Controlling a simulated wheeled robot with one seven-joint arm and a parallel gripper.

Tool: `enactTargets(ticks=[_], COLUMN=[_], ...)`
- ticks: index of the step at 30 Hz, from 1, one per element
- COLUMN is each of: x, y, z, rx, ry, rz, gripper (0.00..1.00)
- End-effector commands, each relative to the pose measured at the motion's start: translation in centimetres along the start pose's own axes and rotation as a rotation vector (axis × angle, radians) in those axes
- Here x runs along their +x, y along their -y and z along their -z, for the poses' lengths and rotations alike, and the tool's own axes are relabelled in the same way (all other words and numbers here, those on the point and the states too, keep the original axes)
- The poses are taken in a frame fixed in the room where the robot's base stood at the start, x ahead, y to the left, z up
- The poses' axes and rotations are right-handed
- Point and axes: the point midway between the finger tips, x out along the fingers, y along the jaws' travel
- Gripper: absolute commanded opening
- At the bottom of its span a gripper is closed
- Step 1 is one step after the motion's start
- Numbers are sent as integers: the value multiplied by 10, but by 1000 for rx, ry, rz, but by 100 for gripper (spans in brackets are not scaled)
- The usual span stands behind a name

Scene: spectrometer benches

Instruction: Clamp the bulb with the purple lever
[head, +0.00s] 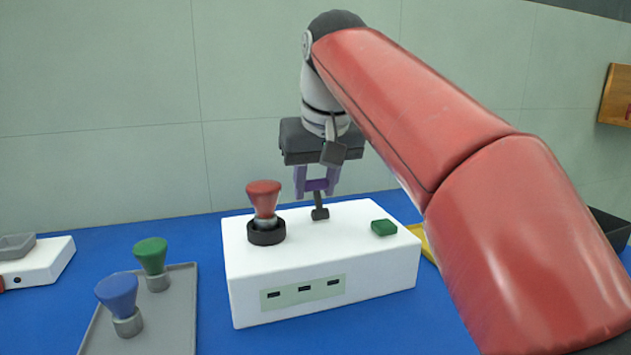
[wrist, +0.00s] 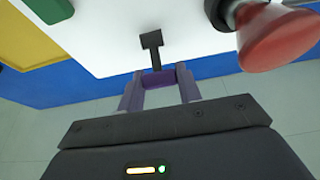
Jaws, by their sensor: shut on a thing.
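The red bulb (head: 264,197) stands upright in a black round socket (head: 267,233) on top of the white box (head: 300,280). The bulb also shows at the upper right of the wrist view (wrist: 280,38). Right of the bulb, the purple lever (head: 318,185) rises on a dark stem from a small black base (head: 320,213). My gripper (head: 316,182) is above the box, shut on the lever's purple bar. In the wrist view the purple bar (wrist: 160,79) lies between my two fingers, with its dark stem running to the box top.
A green button (head: 384,228) sits on the box's right side. A grey tray (head: 180,310) at left holds a green bulb (head: 150,256) and a blue bulb (head: 117,297). Another white device (head: 45,262) is at far left. A yellow item (head: 425,240) lies behind the box at right.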

Motion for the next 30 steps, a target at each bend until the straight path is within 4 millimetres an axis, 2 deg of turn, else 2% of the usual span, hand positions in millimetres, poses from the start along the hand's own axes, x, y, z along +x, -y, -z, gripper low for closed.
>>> enactTargets(ticks=[8,13,30], x=[1,0,-7], y=[0,0,0], z=[-2,-7,-32], rx=[0,-1,0], ry=[-32,-111,-619], rz=[0,0,0], gripper=[12,12,12])
